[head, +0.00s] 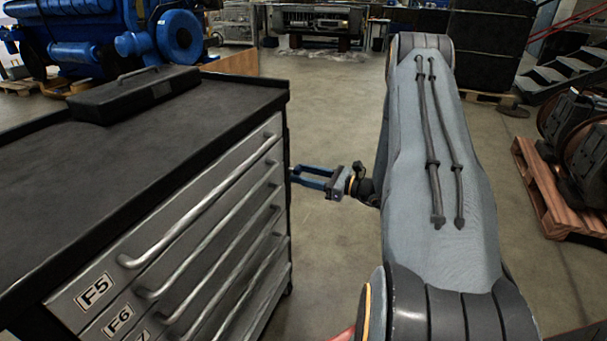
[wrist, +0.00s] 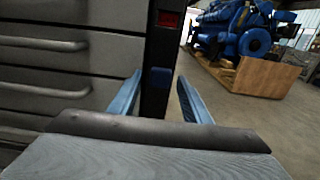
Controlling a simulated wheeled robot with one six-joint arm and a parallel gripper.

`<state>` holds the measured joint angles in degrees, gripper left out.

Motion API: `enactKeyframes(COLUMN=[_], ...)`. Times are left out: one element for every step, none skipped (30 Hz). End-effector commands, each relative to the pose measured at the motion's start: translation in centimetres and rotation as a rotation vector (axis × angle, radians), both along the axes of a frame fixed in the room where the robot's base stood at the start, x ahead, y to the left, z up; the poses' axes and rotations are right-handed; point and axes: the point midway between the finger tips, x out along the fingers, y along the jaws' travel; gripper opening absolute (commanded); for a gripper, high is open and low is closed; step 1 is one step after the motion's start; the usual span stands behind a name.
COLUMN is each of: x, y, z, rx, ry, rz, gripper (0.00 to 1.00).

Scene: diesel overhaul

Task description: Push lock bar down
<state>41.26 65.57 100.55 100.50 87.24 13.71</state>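A grey drawer cabinet (head: 195,230) with a black top stands at the left in the head view. In the wrist view its drawer fronts (wrist: 45,85) fill the left side. A dark upright bar (wrist: 163,50), which looks like the lock bar, runs along the cabinet's edge. It bears a red window (wrist: 168,19) near the top and a blue block (wrist: 160,78) lower down. My gripper (head: 298,177) has blue fingers and is at the cabinet's far right corner. In the wrist view my gripper (wrist: 160,76) is open, with its fingers either side of the blue block; contact cannot be told.
A black case (head: 133,92) lies on the cabinet top. A blue engine (head: 95,35) stands behind, and shows in the wrist view (wrist: 235,32). A wooden pallet (head: 555,195) with dark parts is at the right. The floor between cabinet and pallet is clear.

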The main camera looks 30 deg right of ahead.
Motion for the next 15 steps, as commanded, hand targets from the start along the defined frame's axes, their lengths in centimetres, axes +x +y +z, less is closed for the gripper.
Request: enactKeyframes(x=[0.0,0.0,0.0,0.0,0.0,0.0,-0.1,-0.3,-0.6,-0.8,-1.2,-1.7,-2.1,-2.5,-3.1], y=[0.0,0.1,0.1,0.1,0.1,0.0,-0.1,-0.3,-0.5,-0.8,-1.0,-1.5,-1.8,-2.1,-2.5], z=[0.0,0.0,0.1,0.1,0.1,0.1,0.1,0.1,0.1,0.1,0.1,0.0,0.0,0.0,0.0], rx=[0.001,0.001,0.001,0.000,0.000,0.000,0.000,0.000,0.000,0.000,0.000,0.001,0.001,0.001,0.001], ry=[-0.001,-0.001,-0.001,-0.001,-0.001,-0.002,-0.002,-0.002,-0.002,-0.002,-0.001,-0.001,-0.001,0.000,0.000], rz=[0.001,0.001,0.001,0.001,0.001,0.001,0.000,0.000,-0.001,-0.002,-0.001,-0.002,-0.003,-0.003,-0.003], gripper=[0.44,0.44,0.44,0.44,0.44,0.44,0.44,0.44,0.44,0.44,0.44,0.44,0.44,0.44,0.44])
